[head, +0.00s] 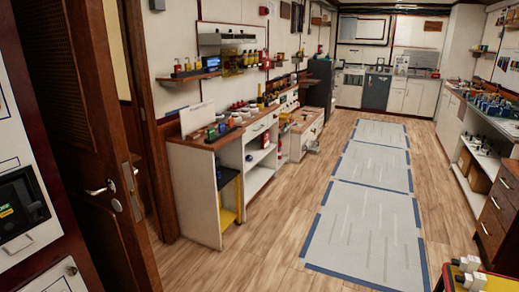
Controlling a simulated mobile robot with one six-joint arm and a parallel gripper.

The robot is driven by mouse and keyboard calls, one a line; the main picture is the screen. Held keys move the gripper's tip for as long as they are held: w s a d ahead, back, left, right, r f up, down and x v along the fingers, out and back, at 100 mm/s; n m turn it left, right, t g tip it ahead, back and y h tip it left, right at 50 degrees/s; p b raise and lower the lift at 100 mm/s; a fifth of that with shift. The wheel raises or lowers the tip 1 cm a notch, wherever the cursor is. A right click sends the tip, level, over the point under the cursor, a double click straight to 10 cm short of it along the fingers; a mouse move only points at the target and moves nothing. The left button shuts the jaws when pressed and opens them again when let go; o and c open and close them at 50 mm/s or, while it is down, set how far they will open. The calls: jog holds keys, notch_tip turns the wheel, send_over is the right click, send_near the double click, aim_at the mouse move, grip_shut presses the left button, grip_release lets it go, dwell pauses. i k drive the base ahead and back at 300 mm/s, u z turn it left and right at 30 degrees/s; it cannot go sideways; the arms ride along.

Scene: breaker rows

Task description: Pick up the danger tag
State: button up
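I cannot make out a danger tag in the head view. Small red, yellow, green and blue items crowd the left workbench (207,141) and the shelves above it, too small to name one as the tag. More small coloured items sit on the right counter (501,123). My gripper is not in view.
A dark wooden door (85,130) stands open at the near left. Pale floor mats with blue edging (365,225) run down the middle, with clear wood floor (250,255) beside them. A wooden drawer cabinet (497,220) stands at right. White cabinets (405,95) line the far end.

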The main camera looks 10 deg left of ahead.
aim_at(177, 68)
jog(key=i, duration=3.6)
jog(key=z, duration=0.8)
jog(key=k, duration=0.15)
jog(key=u, duration=2.6)
